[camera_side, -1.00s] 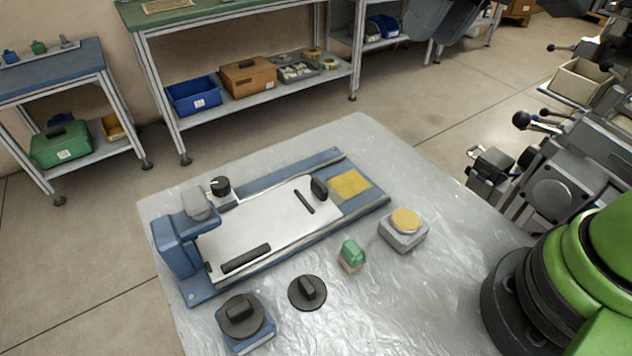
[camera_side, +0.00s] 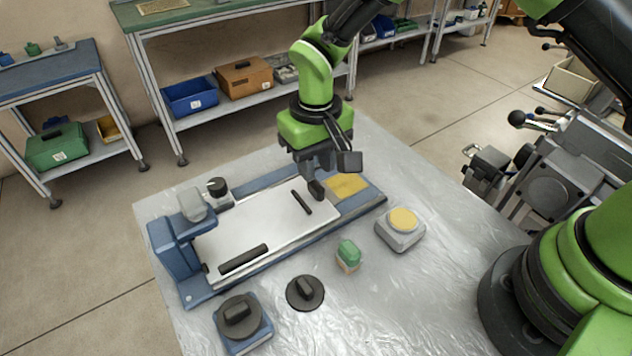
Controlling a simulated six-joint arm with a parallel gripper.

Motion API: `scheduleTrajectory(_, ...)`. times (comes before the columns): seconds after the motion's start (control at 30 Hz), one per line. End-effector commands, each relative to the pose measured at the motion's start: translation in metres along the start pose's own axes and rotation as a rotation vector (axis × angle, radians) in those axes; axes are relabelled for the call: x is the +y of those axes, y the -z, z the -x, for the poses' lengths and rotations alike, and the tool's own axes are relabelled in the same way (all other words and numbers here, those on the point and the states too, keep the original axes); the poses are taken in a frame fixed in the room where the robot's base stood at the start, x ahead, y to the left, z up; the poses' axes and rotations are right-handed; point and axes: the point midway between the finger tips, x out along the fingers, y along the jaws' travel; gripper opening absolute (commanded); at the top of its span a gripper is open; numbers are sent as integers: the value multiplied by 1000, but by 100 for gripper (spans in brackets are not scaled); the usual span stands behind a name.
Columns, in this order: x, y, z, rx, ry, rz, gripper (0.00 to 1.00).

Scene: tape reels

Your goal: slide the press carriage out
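The press carriage, a flat white plate (camera_side: 272,227), lies on a blue rail base (camera_side: 368,198), its left end by the blue press frame (camera_side: 175,258). A black upright handle (camera_side: 317,190) stands near the plate's right end. A black bar (camera_side: 243,259) and a short black strip (camera_side: 301,202) lie on the plate. My gripper (camera_side: 314,178) points down right over the upright handle. Its fingertips are at or close to the handle's top and partly hide it; I cannot tell whether they touch or grip it.
A yellow pad (camera_side: 346,185) is at the base's right end. In front are a grey block with a yellow top (camera_side: 401,226), a small green-topped block (camera_side: 348,254), a black knobbed disc (camera_side: 305,292) and a blue block with a black knobbed disc (camera_side: 242,323). The front tabletop is otherwise clear.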

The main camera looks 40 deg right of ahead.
Motion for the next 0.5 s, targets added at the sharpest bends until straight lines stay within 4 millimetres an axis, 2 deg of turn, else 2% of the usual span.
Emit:
scheduleTrajectory(0.03,0,-1,-11,-5,-1,-1,28)
scheduleTrajectory(0.2,0,0,-37,-3,0,-1,28)
scheduleTrajectory(0.33,0,0,-48,-2,1,-2,28)
scheduleTrajectory(0.5,0,0,-51,1,2,-2,28)
